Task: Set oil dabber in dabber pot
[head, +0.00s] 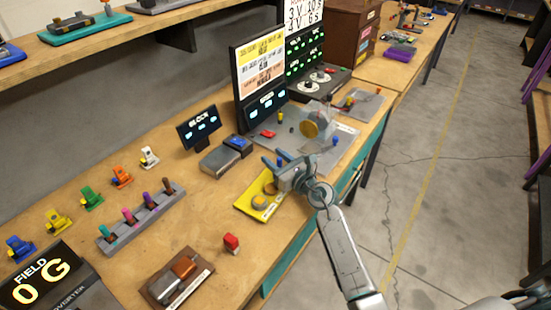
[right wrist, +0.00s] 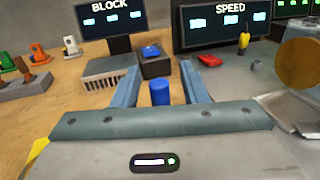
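My right gripper (head: 276,160) is over the bench near the yellow tray. In the right wrist view its two fingers (right wrist: 160,85) are apart, with a small blue cylinder (right wrist: 160,92) showing between them and a gap on each side. I cannot tell whether this cylinder is the oil dabber's handle. A small yellow bulb-shaped piece (right wrist: 244,40) stands beyond, also seen in the head view (head: 280,117). A small grey cylinder (right wrist: 256,65), possibly the dabber pot, stands near it. My left gripper is not in view.
The yellow tray (head: 243,204) holds round pieces beside my right arm. A grey box (head: 220,160) and BLOCK display (head: 199,127) stand to the left. A clear-sided device with a brass disc (head: 310,129) stands behind. A red block (head: 231,243) is in front.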

